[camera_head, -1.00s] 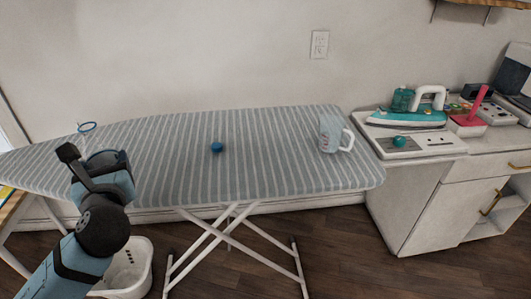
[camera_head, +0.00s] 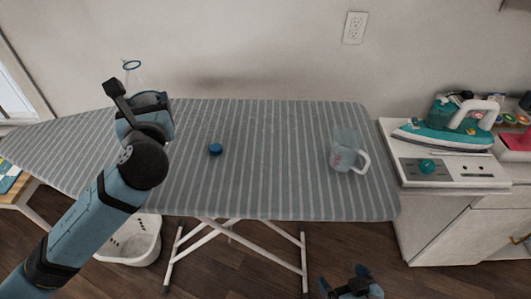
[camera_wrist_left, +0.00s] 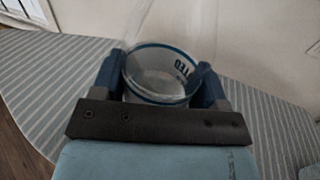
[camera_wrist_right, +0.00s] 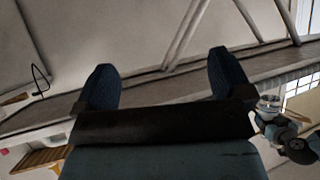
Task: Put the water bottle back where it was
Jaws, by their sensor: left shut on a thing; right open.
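The clear water bottle has a blue rim (camera_head: 132,65) and shows upright above the back left of the ironing board in the head view. My left gripper (camera_head: 143,110) is shut on it, partly hidden by my arm. In the left wrist view the bottle (camera_wrist_left: 160,85) stands between the left gripper's fingers (camera_wrist_left: 160,78), with blue lettering on its wall. Its base is hidden, so I cannot tell its height over the board. My right gripper (camera_head: 345,280) is open and empty in front of the board; its fingers also show in the right wrist view (camera_wrist_right: 163,85).
The striped ironing board (camera_head: 270,190) has a small blue cap-like piece (camera_head: 215,149) and a clear mug (camera_head: 346,152) on it. To the right, a teal iron (camera_head: 450,130) rests on a cabinet. A white basket (camera_head: 130,245) stands below. The board's middle is mostly clear.

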